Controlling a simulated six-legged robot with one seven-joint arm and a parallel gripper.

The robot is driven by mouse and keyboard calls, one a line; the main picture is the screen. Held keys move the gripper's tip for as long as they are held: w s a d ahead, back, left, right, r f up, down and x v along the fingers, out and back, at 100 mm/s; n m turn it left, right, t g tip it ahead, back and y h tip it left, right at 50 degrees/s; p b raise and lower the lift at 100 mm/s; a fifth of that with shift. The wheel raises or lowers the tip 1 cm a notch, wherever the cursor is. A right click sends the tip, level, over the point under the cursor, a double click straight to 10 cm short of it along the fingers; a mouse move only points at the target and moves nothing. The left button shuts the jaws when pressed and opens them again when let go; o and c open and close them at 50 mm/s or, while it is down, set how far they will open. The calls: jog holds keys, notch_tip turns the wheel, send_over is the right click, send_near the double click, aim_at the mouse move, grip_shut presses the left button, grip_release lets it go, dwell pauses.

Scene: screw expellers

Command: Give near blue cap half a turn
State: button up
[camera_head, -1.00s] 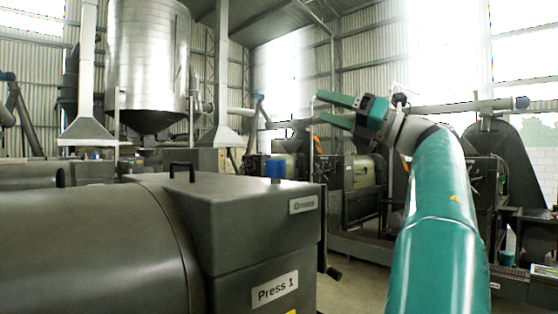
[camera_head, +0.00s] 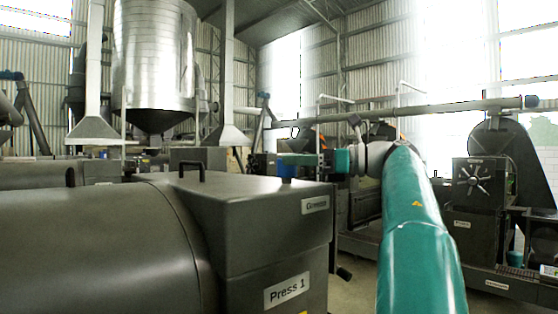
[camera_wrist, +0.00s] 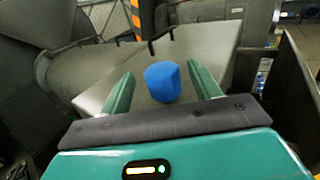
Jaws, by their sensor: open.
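The near blue cap (camera_wrist: 163,84) is a short blue cylinder standing on the grey top of the press. In the wrist view it appears between my two teal fingers, with a gap on each side. My gripper (camera_wrist: 161,69) is open and empty. In the head view my gripper (camera_head: 308,159) points left at the level of the cap's top, and its teal fingers hide part of the blue cap (camera_head: 287,171). I cannot tell whether the fingertips reach past the cap.
The grey Press 1 housing (camera_head: 262,225) fills the lower left of the head view. A black handle (camera_head: 189,165) stands on its top, left of the cap. A dark machine with a spoked handwheel (camera_head: 474,180) stands at the right. A long pipe (camera_head: 420,110) crosses behind my arm.

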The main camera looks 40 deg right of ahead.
aim_at(279, 160)
jog(key=x, duration=0.5)
jog(key=shift+d, duration=0.1)
jog(key=shift+c, duration=0.4)
jog(key=c, duration=0.9)
